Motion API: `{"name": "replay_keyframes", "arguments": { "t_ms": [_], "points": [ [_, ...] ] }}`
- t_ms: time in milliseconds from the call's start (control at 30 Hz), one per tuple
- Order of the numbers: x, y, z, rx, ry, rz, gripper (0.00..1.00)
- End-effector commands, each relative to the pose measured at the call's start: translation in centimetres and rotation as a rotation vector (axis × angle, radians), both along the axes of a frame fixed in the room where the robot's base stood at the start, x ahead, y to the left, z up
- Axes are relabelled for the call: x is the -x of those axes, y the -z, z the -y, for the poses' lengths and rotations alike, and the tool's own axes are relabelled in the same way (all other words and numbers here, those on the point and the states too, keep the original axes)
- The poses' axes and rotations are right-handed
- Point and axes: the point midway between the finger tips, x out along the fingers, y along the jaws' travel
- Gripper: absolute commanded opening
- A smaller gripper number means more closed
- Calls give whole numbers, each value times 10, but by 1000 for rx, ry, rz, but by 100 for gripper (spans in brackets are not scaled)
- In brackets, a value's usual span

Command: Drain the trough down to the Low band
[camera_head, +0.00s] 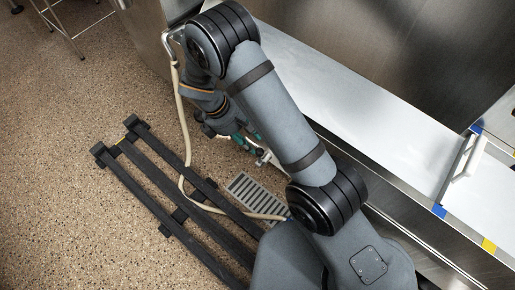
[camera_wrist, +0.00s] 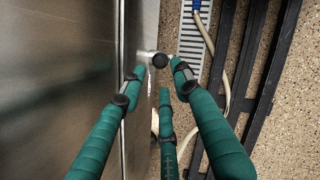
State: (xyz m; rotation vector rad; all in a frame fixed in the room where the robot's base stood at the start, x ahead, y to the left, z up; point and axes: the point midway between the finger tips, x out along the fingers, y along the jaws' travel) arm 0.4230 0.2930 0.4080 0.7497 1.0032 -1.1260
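The long trough (camera_head: 345,120) runs diagonally down the right of the head view, with a pale inside and metal side wall. Blue tape (camera_head: 439,210) and yellow tape (camera_head: 488,245) mark its rim. My gripper (camera_head: 254,145) is low beside the outer wall, partly hidden by my arm. In the wrist view my gripper (camera_wrist: 158,74) has three teal fingers spread apart. A black knob (camera_wrist: 160,60) on a pale metal fitting sits between or just beyond the fingertips. I cannot tell whether they touch it. The water level is not readable.
A white-handled divider (camera_head: 470,160) crosses the trough. A cream hose (camera_head: 184,130) hangs to the floor and ends near a drain grate (camera_head: 245,187). Dark rails (camera_head: 165,185) lie on the speckled floor. Open floor is at the left.

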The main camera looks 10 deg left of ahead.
Motion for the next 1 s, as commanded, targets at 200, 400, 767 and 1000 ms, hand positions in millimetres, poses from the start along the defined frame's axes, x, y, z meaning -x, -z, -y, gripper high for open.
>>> {"name": "replay_keyframes", "arguments": {
  "t_ms": [200, 400, 767, 1000],
  "points": [
    [-4, 44, 16, 0, 2, -1, 31],
    [-7, 62, 24, -1, 1, -1, 31],
    [-8, 65, 26, -2, 1, 1, 31],
    [-8, 65, 25, -2, 2, 0, 18]
  ]
}}
